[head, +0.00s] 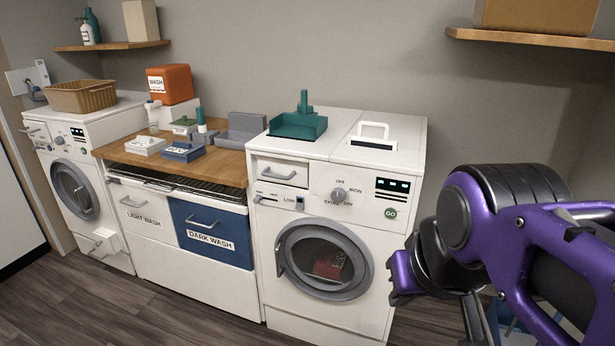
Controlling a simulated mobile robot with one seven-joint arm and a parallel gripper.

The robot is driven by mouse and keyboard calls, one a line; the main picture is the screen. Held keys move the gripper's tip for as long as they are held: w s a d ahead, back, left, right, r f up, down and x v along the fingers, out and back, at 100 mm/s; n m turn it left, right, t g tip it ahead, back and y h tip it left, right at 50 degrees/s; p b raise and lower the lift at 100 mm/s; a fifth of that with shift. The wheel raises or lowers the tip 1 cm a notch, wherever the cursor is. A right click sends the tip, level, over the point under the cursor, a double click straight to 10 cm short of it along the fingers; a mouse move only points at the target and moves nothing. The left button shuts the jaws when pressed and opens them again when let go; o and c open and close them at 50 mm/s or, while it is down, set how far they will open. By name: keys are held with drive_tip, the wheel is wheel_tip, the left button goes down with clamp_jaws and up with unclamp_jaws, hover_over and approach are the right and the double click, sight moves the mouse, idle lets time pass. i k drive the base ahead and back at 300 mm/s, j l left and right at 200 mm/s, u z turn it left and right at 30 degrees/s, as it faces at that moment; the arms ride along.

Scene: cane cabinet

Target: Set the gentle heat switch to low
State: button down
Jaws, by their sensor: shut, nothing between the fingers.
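The white dryer (329,218) stands at the centre right, with a drawer, a dial and a green GO button on its front panel. A small slider with a dark lever (259,199) sits under the drawer at the panel's left. A small dark square control (300,204) lies right of it beside tiny lettering. I cannot tell which is the gentle heat switch, nor its setting. My gripper (401,285) is shut and empty at the right, in front of and apart from the dryer's lower right side. My purple arm fills the lower right.
The dial (338,195) and a dark display (392,187) are on the same panel. The round door (324,259) is closed, with something red inside. A teal tray (298,127) stands on top. Left are a wooden counter (226,170), hampers and another washing machine (82,178).

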sight(300, 201)
drive_tip(key=k+l+u, duration=0.1)
drive_tip(key=k+l, duration=0.2)
drive_tip(key=l, duration=0.2)
drive_tip(key=k+l+u, duration=0.1)
drive_tip(key=k+l, duration=0.2)
drive_tip(key=l, duration=0.15)
drive_tip(key=i+j, duration=0.35)
drive_tip(key=i, duration=0.2)
drive_tip(key=i+j, duration=0.4)
drive_tip(key=i+j+u, duration=0.1)
drive_tip(key=i+j, duration=0.25)
drive_tip(key=i, duration=0.3)
drive_tip(key=i+j, duration=0.35)
drive_tip(key=i, duration=0.15)
drive_tip(key=k+u, duration=0.1)
drive_tip(key=k, duration=0.1)
